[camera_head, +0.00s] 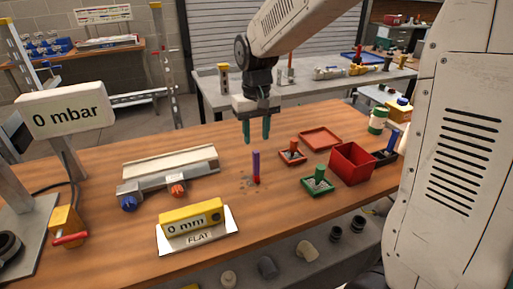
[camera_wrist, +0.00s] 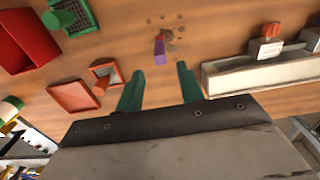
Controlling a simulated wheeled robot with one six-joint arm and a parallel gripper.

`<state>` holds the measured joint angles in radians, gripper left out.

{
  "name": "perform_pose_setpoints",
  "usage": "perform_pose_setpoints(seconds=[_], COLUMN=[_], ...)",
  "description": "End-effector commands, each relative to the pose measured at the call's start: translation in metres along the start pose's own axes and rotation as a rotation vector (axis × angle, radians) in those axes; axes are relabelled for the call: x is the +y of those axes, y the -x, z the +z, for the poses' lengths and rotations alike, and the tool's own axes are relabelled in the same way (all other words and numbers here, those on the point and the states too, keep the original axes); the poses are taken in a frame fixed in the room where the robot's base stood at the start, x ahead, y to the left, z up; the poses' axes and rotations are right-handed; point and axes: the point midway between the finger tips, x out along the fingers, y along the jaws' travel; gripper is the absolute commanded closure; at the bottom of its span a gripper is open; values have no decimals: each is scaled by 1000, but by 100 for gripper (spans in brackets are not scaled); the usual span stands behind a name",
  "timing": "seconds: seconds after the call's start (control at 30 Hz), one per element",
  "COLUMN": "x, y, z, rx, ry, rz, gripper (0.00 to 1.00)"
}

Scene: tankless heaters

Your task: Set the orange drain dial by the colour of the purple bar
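The purple bar (camera_head: 256,166) stands upright on the wooden table, with a short red part at its foot. It also shows in the wrist view (camera_wrist: 159,52). The orange drain dial (camera_head: 178,190) is on the front of a long pale block (camera_head: 165,171), to the right of a blue dial (camera_head: 129,203). An orange knob shows near that block in the wrist view (camera_wrist: 270,30). My gripper (camera_head: 257,137) is open and empty, its green fingers pointing down above and behind the purple bar. Its fingers (camera_wrist: 160,72) are spread apart in the wrist view.
A sign (camera_head: 66,109) reads 0 mbar. A red box (camera_head: 352,164), a green tray (camera_head: 320,187), a small red tray (camera_head: 292,157) and a flat orange tray (camera_head: 320,138) stand right.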

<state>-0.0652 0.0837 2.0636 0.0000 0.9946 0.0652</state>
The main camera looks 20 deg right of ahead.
Motion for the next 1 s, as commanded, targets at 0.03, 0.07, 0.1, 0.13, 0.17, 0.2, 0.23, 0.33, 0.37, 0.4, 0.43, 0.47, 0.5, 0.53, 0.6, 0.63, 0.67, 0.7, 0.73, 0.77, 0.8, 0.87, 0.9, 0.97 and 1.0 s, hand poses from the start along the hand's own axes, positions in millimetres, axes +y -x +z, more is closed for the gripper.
perform_pose_setpoints(seconds=[0.03,0.07,0.1,0.13,0.17,0.2,0.23,0.33,0.37,0.4,0.43,0.47,0.5,0.53,0.6,0.63,0.67,0.7,0.73,0.77,0.8,0.87,0.9,0.97,1.0], x=[0,0,0,0,0,0,0,1,2,4,5,6,9,11,15,17,19,21,22,24,25,27,28,29,30], y=[6,9,12,14,15,16,16,21,24,29,34,40,47,53,64,68,70,73,74,75,75,73,72,68,66], z=[0,0,0,0,0,0,0,6,10,19,27,37,52,65,98,113,127,146,160,173,190,214,227,244,253], rx=[3,2,2,1,1,1,1,4,7,11,16,21,29,35,49,54,59,67,72,77,85,93,99,105,108], ry=[0,0,0,0,0,0,0,0,0,-1,-1,-1,-1,-1,-2,-2,-2,-3,-3,-2,-2,-2,-2,-2,-3], rz=[0,0,0,0,0,0,0,0,0,0,-1,-1,-1,-1,-1,-1,-1,-1,0,0,0,1,1,2,2], gripper=[63,63,63,63,63,63,63,63,63,63,63,63,63,63,63,63,63,63,63,63,63,63,63,63,63])
